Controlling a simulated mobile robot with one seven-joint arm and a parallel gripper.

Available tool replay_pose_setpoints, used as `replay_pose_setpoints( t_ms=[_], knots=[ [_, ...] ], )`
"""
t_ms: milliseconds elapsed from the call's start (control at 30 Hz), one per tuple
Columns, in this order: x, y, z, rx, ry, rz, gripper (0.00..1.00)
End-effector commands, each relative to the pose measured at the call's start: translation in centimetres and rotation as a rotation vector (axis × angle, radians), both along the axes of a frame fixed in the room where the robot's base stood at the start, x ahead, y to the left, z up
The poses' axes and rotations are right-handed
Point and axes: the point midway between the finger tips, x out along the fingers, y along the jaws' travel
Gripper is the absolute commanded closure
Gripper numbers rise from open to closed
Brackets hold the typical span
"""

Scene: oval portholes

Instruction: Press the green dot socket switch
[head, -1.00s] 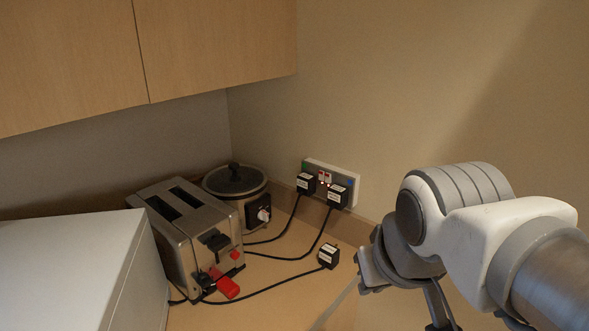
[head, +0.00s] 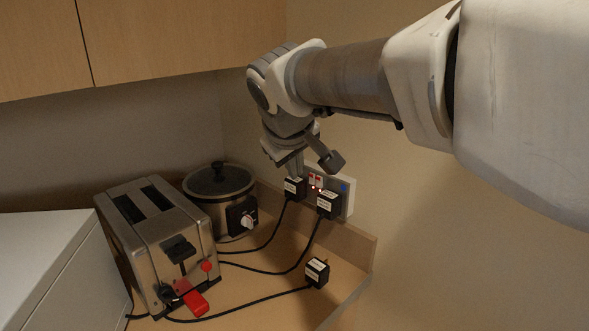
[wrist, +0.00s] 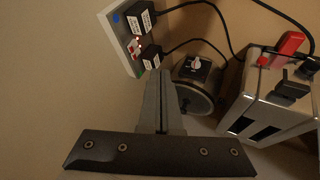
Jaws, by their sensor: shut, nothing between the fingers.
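The white wall socket plate (head: 349,198) holds two black plugs, with two small switches between them and red lights showing. Its blue dot (head: 344,187) is at the right end. The left switch (head: 311,180) is on the hidden-dot side. The left plug (head: 294,189) also shows in the wrist view (wrist: 151,56). My gripper (head: 298,172) is shut and empty, pointing down just above the left plug. In the wrist view its fingertips (wrist: 160,73) are close to that plug; I cannot tell whether they touch.
A toaster (head: 160,240) with red parts and a slow cooker (head: 220,200) stand left of the socket. A loose black plug (head: 317,272) lies on the counter, with cables running across it. Wooden cupboards (head: 170,40) hang above. The wall at right is bare.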

Motion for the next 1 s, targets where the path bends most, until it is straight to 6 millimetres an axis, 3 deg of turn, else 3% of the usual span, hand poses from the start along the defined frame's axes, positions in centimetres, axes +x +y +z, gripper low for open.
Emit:
replay_pose_setpoints(
  t_ms=[200,567,767,1000],
  knots=[
    [1.0,1.2,-0.1,-0.015,-0.011,0.026,1.0],
    [1.1,1.1,-0.2,-0.015,-0.01,0.025,1.0],
    [2.5,1.0,-2.2,-0.016,-0.006,0.024,1.0],
    [5.7,0.6,-6.2,-0.016,-0.007,0.023,1.0]
  ],
)
